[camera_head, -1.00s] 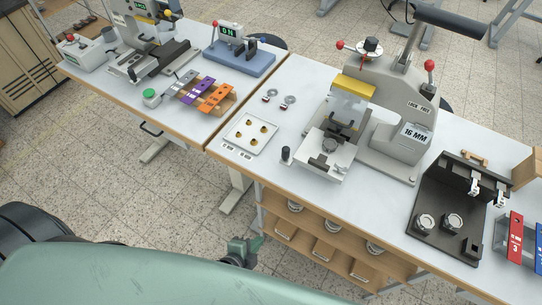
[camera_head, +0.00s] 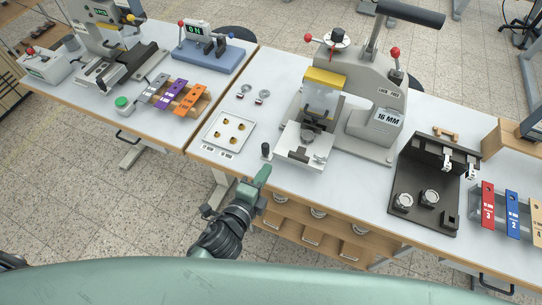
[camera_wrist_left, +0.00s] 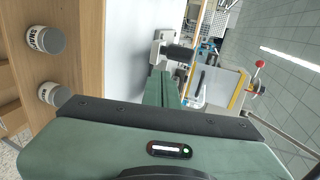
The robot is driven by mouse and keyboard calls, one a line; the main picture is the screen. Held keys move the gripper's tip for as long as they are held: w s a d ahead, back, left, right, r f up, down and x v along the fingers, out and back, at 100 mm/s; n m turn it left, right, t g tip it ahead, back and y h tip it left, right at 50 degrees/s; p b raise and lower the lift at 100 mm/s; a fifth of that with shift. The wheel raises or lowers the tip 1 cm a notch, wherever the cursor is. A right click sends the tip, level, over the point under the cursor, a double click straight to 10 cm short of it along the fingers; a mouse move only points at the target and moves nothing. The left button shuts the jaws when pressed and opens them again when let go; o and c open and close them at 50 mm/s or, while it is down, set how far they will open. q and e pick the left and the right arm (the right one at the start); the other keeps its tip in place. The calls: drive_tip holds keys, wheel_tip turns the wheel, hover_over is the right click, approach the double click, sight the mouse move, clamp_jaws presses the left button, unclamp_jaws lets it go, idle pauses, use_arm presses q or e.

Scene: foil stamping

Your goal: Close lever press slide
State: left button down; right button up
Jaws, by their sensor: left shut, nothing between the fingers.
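The grey lever press (camera_head: 352,126), marked 16 MM, stands on the right-hand table with a clear guard (camera_head: 321,98) under a yellow top. Its pale slide plate (camera_head: 297,157) sticks out at the front, towards me, with dark clamp parts on it. A short black knob (camera_head: 266,150) stands at the left of the slide; I cannot tell whether it is joined to it. My left gripper (camera_head: 263,174) is shut and empty at the table's front edge, just below the knob and apart from it. Its shut green fingers (camera_wrist_left: 166,88) also show in the left wrist view. My right gripper is not in view.
A white tray (camera_head: 213,145) with gold pieces lies left of the press. A black fixture (camera_head: 422,212) stands to the right, with red and blue plates (camera_head: 488,205) beyond. Shelves with tins (camera_wrist_left: 46,39) are under the table edge. Another machine (camera_head: 110,50) stands on the left table.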

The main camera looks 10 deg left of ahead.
sight(291, 122)
use_arm(q)
drive_tip(key=w, duration=0.2)
drive_tip(key=w+d+p, duration=0.1)
drive_tip(key=shift+w+d, duration=0.1)
drive_tip(key=shift+w, duration=0.25)
drive_tip(key=shift+w+d+f, duration=0.1)
drive_tip(key=shift+w+f, duration=0.05)
drive_tip(key=shift+w, duration=0.2)
drive_tip(key=shift+w, duration=0.1)
drive_tip(key=shift+w+d, duration=0.15)
drive_tip(key=shift+w, duration=0.15)
drive_tip(key=w+d, duration=0.1)
drive_tip(key=w, duration=0.3)
drive_tip(key=w+d+b, duration=0.1)
drive_tip(key=w+d, duration=0.1)
drive_tip(key=w, duration=0.3)
drive_tip(key=w+d+b, duration=0.1)
drive_tip(key=w, duration=0.4)
drive_tip(key=shift+d, duration=0.25)
drive_tip(key=shift+r, duration=0.2)
